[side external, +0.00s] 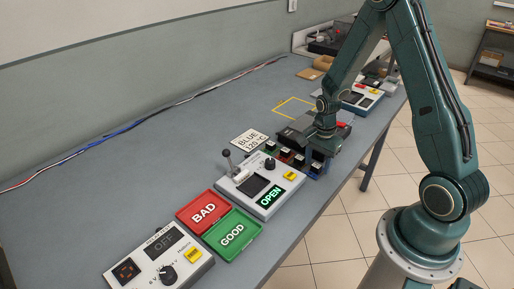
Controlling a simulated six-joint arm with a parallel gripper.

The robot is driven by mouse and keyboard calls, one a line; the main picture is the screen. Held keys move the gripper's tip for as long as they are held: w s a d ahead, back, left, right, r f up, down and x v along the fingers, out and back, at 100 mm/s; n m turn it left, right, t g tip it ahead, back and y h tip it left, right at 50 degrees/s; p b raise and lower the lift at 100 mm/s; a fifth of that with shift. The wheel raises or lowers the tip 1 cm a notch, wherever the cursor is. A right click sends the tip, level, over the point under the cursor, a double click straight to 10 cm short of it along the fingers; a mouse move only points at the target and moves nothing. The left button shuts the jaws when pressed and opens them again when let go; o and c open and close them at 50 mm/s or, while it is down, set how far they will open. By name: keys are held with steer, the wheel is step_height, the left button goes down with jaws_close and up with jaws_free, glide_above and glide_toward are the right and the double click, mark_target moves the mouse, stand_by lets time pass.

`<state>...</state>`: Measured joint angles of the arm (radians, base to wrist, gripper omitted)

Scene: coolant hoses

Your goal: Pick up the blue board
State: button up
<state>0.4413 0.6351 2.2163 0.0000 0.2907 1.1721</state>
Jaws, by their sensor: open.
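My gripper (321,152) is low over the bench, at the right end of a short row of small boards. The blue board (318,166) is at that right end, directly below my gripper and partly covered by it. My gripper is open. I cannot tell whether the fingers touch the blue board or stand around it. A green board (270,147) and a red board (284,155) are further left in the row. A white card (250,140) reading "BLUE 120°C" lies left of the row.
A grey control box (262,190) with a lever and a lit "OPEN" display stands in front of the row. Red "BAD" (203,211) and green "GOOD" (232,234) trays and another box (158,262) are nearer. The bench's left side is mostly clear, with cables along the wall.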

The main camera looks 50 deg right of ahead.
mark_target(317, 165)
stand_by(0.4)
steer(key=c, duration=1.1)
steer(key=shift+r, duration=0.15)
step_height(317, 165, up, 20)
steer(key=shift+f, duration=0.1)
stand_by(0.6)
